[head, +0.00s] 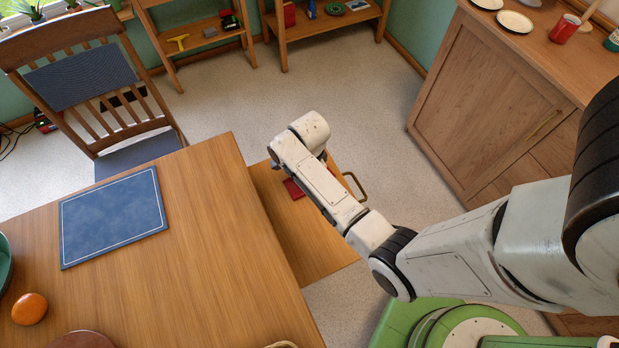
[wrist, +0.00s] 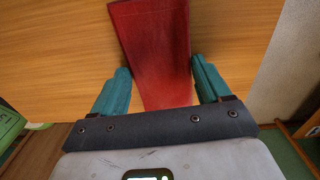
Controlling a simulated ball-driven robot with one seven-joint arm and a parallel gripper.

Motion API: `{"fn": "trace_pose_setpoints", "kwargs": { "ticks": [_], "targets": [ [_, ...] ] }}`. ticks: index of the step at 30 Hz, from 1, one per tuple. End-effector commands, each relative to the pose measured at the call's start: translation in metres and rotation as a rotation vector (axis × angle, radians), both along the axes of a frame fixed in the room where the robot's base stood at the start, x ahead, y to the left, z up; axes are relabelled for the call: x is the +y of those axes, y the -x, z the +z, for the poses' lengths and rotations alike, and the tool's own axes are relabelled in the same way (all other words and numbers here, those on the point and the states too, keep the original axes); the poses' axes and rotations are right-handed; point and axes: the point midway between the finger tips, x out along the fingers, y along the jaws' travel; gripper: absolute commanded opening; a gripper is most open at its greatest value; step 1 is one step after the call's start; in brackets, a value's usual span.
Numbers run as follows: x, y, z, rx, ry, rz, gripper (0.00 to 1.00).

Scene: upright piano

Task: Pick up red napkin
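The red napkin (wrist: 155,45) lies flat on a wooden surface as a folded strip in the wrist view. In the head view a small part of the napkin (head: 293,188) shows beside my arm; the rest is hidden under it. My gripper (wrist: 160,66) is open, with one teal finger on each side of the napkin's near part. I see gaps between the fingers and the napkin's edges. How high the fingertips are above the surface is hard to tell. The fingers are hidden below my arm in the head view.
The napkin's wooden surface (head: 315,248) is lower than the table (head: 190,240) beside it and has a brass handle (head: 355,186). A blue placemat (head: 113,215) and an orange (head: 30,309) are on the table. A wooden cabinet (head: 490,105) stands right, a chair (head: 85,85) upper left.

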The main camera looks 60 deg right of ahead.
Motion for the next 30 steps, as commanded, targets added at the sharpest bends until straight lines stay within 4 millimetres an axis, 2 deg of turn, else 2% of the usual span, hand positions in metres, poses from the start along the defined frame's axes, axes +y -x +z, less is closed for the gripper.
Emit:
{"fn": "trace_pose_setpoints", "kwargs": {
  "ticks": [1, 9, 20, 26, 30],
  "targets": [
    [0.000, 0.000, 0.000, 0.000, 0.000, 0.000, 0.71],
    [0.000, 0.000, 0.000, 0.000, 0.000, 0.000, 0.46],
    [0.000, 0.000, 0.005, -0.001, 0.000, 0.000, 0.46],
    [0.000, -0.001, 0.029, -0.003, 0.002, 0.000, 0.46],
    [0.008, 0.014, 0.050, -0.001, 0.003, 0.001, 0.46]
  ]
}}
